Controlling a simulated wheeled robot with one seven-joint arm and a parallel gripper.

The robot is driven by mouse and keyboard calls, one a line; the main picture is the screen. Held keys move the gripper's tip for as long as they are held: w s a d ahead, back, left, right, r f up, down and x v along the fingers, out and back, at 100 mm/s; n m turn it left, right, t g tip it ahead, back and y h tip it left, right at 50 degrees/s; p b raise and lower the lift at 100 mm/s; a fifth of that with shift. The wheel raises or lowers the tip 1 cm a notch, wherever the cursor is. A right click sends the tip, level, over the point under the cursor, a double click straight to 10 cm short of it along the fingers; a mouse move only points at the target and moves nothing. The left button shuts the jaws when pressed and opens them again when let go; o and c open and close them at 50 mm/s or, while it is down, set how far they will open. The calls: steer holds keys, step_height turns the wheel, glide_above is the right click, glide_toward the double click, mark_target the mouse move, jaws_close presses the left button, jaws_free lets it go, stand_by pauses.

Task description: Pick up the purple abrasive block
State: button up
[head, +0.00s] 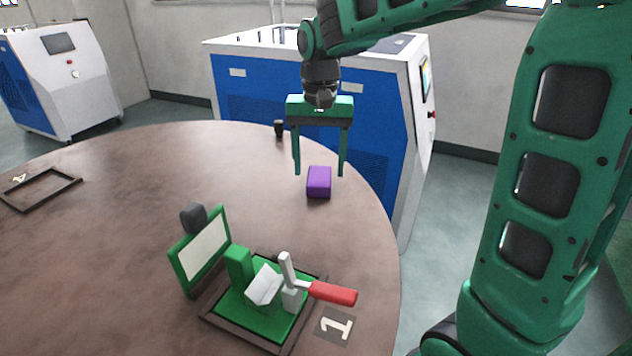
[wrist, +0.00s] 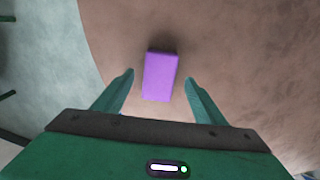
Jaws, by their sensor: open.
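The purple abrasive block (head: 319,182) sits on the round brown table near its far right edge. In the wrist view the block (wrist: 160,76) lies ahead of and between the two fingertips, a little nearer the left one, with nothing touching it. My gripper (head: 319,172) is open and empty. Its two fingers point down over the table, and in the head view they hang on either side of the block's upper part, seemingly behind or above it. My gripper also shows in the wrist view (wrist: 160,77), its fingers spread wider than the block.
A green fixture (head: 240,270) with a red-handled clamp (head: 332,293) stands at the table's front. A small black object (head: 279,129) stands behind the block. An empty dark frame (head: 40,188) lies at left. A blue and white machine (head: 270,90) stands beyond the table (head: 130,230).

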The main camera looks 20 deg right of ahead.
steer(key=shift+f, duration=1.15)
steer(key=c, duration=1.1)
steer(key=shift+c, duration=0.2)
steer(key=shift+r, duration=0.15)
steer(key=shift+r, duration=0.5)
step_height(320, 180, up, 3)
steer(key=s+a+r, duration=0.6)
steer(key=s+a, duration=0.2)
steer(key=shift+s+r, duration=0.2)
steer(key=shift+r, duration=0.2)
